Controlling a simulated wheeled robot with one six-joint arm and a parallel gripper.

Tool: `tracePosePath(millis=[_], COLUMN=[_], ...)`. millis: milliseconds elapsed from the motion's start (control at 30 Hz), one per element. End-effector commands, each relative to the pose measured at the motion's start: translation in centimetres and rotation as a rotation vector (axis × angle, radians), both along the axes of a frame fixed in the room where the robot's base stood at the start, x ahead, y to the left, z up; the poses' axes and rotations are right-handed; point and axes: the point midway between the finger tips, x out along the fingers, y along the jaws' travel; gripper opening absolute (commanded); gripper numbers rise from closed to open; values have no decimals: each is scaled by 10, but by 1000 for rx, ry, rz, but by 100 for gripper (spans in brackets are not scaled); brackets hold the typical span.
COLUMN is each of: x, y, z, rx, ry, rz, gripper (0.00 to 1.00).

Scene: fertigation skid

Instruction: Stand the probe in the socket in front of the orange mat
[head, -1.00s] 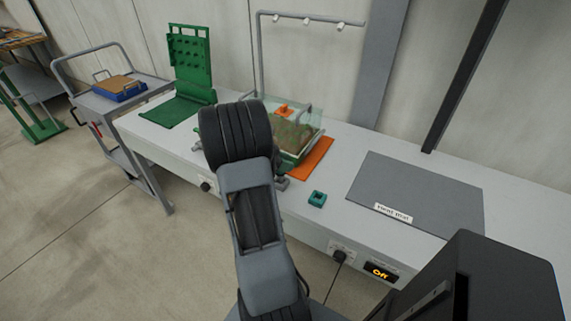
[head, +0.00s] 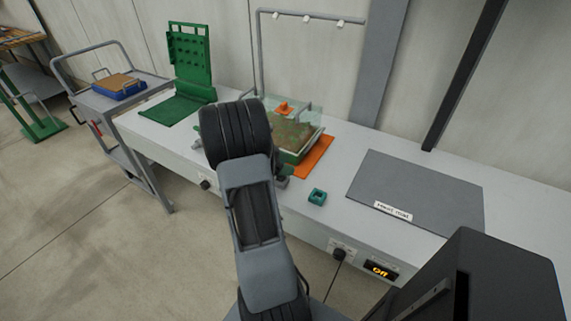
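The orange mat (head: 315,158) lies on the grey-white bench under a clear-walled tray. A small teal block with a square opening (head: 317,197), which looks like the socket, stands on the bench in front of the mat. The opening looks empty. My arm crosses the middle of the view and its thick black section covers part of the bench left of the tray. My gripper is hidden behind it, so its fingers cannot be made out. I cannot pick out the probe. Small grey and dark green parts (head: 283,174) show at the arm's right edge, too covered to identify.
The clear tray (head: 297,153) has a green base and brown-green filling. A dark grey labelled mat (head: 420,192) lies to the right, a green pegboard stand (head: 190,60) at the back left. A trolley (head: 105,92) stands left. Bench around the teal block is clear.

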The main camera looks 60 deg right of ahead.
Motion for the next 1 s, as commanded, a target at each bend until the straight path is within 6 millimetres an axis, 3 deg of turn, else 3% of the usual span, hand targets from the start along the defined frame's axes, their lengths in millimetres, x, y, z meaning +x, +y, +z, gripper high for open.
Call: tracePosePath(millis=[333,700,1000], x=[2,48,71], y=[1,45,69], z=[6,38,57], rx=[-1,-3,-1], ry=[-1,-3,-1], rz=[2,5,1], gripper=[54,54,54])
